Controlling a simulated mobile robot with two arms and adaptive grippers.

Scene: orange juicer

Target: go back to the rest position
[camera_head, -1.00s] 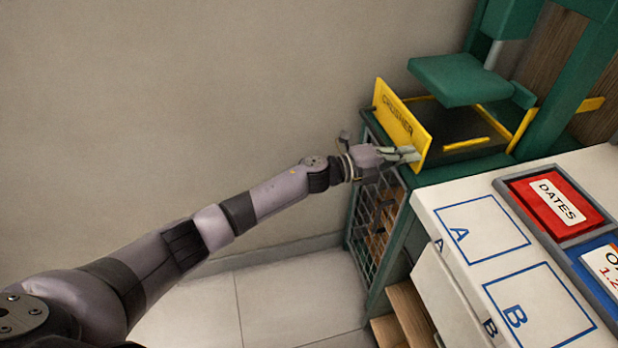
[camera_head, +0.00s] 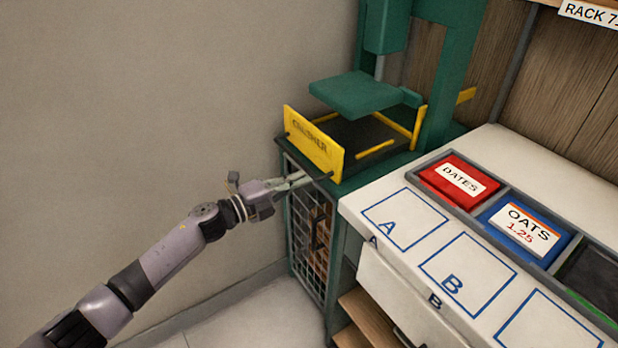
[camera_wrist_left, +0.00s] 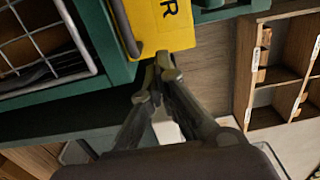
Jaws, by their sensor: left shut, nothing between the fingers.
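My left gripper (camera_head: 318,177) is shut and empty in the head view. Its fingertips are close to the lower right part of the crusher's yellow front panel (camera_head: 312,146), which bears the word CRUSHER and stands upright. In the left wrist view, the shut fingertips (camera_wrist_left: 163,62) are just below the edge of the yellow panel (camera_wrist_left: 165,25); whether they touch it I cannot tell. The green crusher (camera_head: 355,95) stands on a green cabinet with a mesh door (camera_head: 307,232). My right gripper is not in view.
A white counter with marked squares A (camera_head: 405,219) and B (camera_head: 467,274) is at the right. A tray there holds a red DATES box (camera_head: 458,181) and a blue OATS box (camera_head: 524,227). Open floor (camera_head: 240,318) lies left of the cabinet.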

